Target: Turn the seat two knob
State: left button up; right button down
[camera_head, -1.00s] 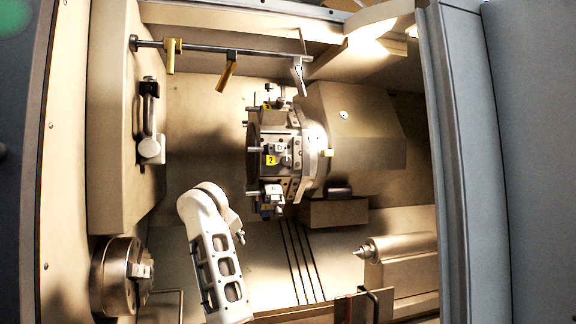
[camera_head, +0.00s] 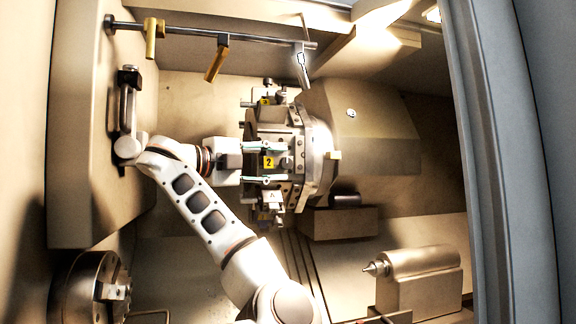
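The tool turret (camera_head: 312,155) stands in the middle of the machine. A yellow label with a 2 (camera_head: 268,162) marks the seat on its near left face, and a small grey knob-like part (camera_head: 285,163) sits just right of the label. My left gripper (camera_head: 262,163) reaches in from the left, pointing right at this seat. Its two thin fingers are spread apart, one above and one below the label. Whether the fingertips touch anything, I cannot tell. My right gripper is not in view.
A rail with hanging yellow nozzles (camera_head: 215,58) runs above. The chuck (camera_head: 95,290) is at lower left and the tailstock (camera_head: 420,275) at lower right. Other seats lie above and below seat two. A grey door edge (camera_head: 490,160) stands at right.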

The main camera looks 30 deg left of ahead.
aim_at(282, 163)
pick_arm(q)
jog(key=shift+x, duration=2)
grip_shut()
